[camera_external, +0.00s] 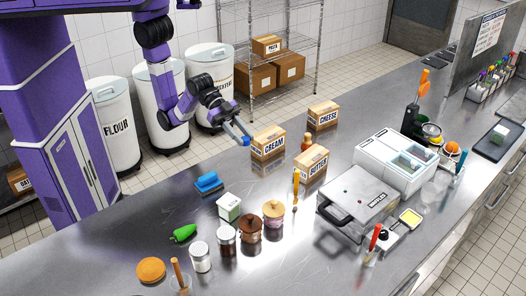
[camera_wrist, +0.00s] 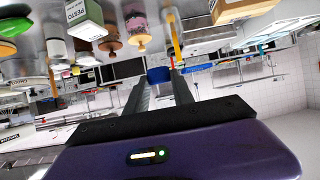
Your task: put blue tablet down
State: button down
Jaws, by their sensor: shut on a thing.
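My gripper (camera_external: 238,132) is above the steel counter (camera_external: 160,215), left of and above the CREAM box (camera_external: 268,142) in the external view. It is shut on a small blue tablet (camera_external: 246,141). In the wrist view the blue tablet (camera_wrist: 158,75) shows between the tips of the two dark fingers (camera_wrist: 160,84). The tablet is held clear of the counter, as far as the views show. Part of it is hidden by the fingers.
A blue brush or sponge (camera_external: 208,182), a green-and-white PESTO box (camera_external: 229,207) and several jars stand left of centre. BUTTER (camera_external: 311,164) and CHEESE (camera_external: 323,115) boxes and an amber bottle (camera_external: 306,143) are near CREAM. A press (camera_external: 355,200) stands further right. Bare counter lies between the brush and CREAM.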

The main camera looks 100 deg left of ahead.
jog(key=s+d+m+g+h+p, duration=0.2)
jog(key=s+d, duration=0.5)
jog(key=s, duration=0.5)
jog(key=m+g+b, duration=0.1)
jog(key=m+b, duration=0.1)
jog(key=b, duration=0.4)
send_over(180, 198)
jog(key=shift+h, duration=0.3)
notch_tip(180, 198, down, 13)
jog(key=shift+d+f, duration=0.1)
jog(key=shift+f, duration=0.1)
jog(key=shift+w+f, duration=0.1)
jog(key=shift+f, duration=2.6)
jog(key=shift+b, duration=0.3)
jog(key=shift+f, duration=0.2)
jog(key=c, duration=1.1)
grip_release()
